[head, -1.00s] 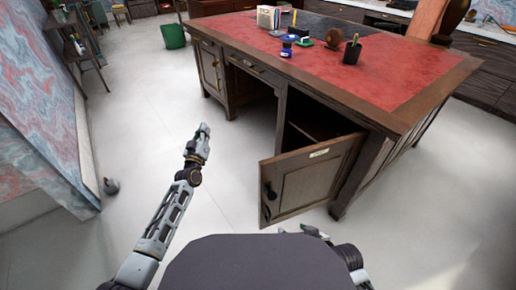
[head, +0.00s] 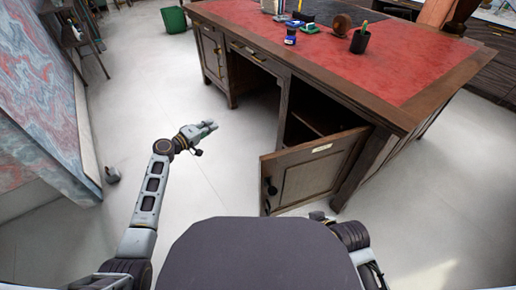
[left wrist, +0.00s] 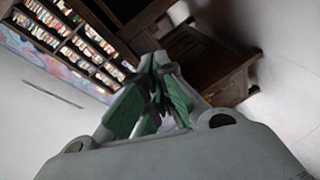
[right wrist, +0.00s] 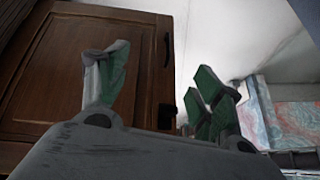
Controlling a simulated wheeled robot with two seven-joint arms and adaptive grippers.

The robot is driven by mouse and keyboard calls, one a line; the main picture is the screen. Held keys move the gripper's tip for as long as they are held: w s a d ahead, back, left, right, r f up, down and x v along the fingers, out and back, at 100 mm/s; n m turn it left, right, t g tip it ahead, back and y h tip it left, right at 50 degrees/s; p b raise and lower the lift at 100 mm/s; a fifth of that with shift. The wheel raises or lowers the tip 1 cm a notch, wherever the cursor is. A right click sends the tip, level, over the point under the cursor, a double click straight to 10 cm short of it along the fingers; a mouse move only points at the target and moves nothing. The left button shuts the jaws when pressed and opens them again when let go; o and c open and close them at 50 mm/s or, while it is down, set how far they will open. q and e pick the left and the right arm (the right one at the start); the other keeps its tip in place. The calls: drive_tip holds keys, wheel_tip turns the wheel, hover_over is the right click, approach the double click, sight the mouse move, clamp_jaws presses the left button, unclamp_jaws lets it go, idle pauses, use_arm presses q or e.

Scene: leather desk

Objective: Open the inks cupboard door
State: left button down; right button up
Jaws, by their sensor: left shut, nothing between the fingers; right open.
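The cupboard door (head: 312,172), dark wood with a small pale label I cannot read, stands swung outward from the desk's near right cupboard. A dark shelf interior (head: 308,125) shows behind it. Its black handle (head: 267,187) is near the free edge. My left gripper (head: 212,126) is shut and empty, above the floor left of the door, apart from it.
The desk (head: 420,95) has a red leather top with a pen cup (head: 359,41) and ink bottles (head: 290,38). A green bin (head: 174,20) stands at the back. A marbled panel (head: 40,95) is at left.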

use_arm(q)
drive_tip(key=s+d+r+m+g+h, duration=0.1)
drive_tip(key=s+d+m+g+h, duration=0.1)
drive_tip(key=s+d+g+h, duration=0.2)
drive_tip(key=s+d+r+m+g+h, duration=0.2)
drive_tip(key=s+g, duration=0.4)
drive_tip(key=s, duration=0.4)
drive_tip(key=shift+d+r+m+g+h, duration=0.25)
drive_tip(key=shift+d+m+g+h, duration=0.15)
drive_tip(key=shift+d+m+h, duration=0.5)
use_arm(e)
drive_tip(key=s+d+g, duration=0.1)
drive_tip(key=s+d+f+g+h, duration=0.1)
drive_tip(key=s, duration=0.1)
drive_tip(key=shift+f, duration=0.15)
use_arm(q)
drive_tip(key=shift+d, duration=0.35)
